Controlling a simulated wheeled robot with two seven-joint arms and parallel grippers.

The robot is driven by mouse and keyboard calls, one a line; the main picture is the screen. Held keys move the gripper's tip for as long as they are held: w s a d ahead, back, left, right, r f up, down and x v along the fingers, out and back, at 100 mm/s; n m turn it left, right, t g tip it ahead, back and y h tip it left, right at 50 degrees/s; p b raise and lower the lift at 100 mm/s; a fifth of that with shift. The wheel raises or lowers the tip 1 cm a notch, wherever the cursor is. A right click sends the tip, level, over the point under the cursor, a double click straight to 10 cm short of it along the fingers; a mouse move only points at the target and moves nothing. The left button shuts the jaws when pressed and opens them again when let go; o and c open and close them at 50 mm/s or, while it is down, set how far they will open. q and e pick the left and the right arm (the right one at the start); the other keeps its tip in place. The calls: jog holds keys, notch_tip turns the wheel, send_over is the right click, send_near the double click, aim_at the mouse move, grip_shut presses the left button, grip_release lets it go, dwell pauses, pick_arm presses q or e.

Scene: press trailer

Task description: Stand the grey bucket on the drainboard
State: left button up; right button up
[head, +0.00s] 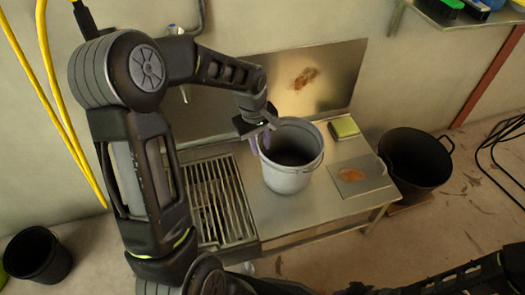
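The grey bucket (288,180) is upright over the flat steel top (262,212), just right of the slatted grate (222,200). I cannot tell whether its base touches the steel. Its inside looks dark and empty. My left gripper (263,138) reaches down to the bucket's left rim, with purplish fingertips at the rim. The view is too small to tell whether they are closed on it. My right arm crosses the bottom right corner; its gripper is out of view.
A rusty square plate (358,174) is on the steel at right. A black tub (414,160) stands beyond the right end. A black bucket (38,255) is on the floor at left.

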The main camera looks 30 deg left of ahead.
pick_arm(q)
notch_tip(320, 180, up, 3)
jog(key=shift+s+a+f, duration=0.1)
jog(key=shift+s, duration=0.05)
dwell(0.8)
